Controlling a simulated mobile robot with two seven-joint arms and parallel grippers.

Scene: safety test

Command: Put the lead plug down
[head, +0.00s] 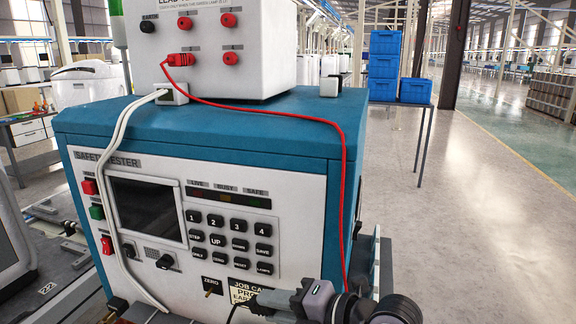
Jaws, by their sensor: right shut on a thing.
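My right gripper (268,299) is at the bottom of the head view, in front of the lower right of the tester's front panel. It points left and is shut on the lead plug, a small dark piece that is mostly hidden between the fingers. A thin black cord curves down just left of the fingertips. A red lead (343,190) runs from a red plug (179,60) in the white lead box (215,75), over the tester's top and down to behind my right gripper. Its lower end is hidden. My left gripper is not in view.
The blue and white safety tester (290,150) fills the middle, with a screen, keys and a ZERO post. A white cable (118,170) hangs down its front left. Blue crates (384,65) stand on a table at the back right. The floor at the right is clear.

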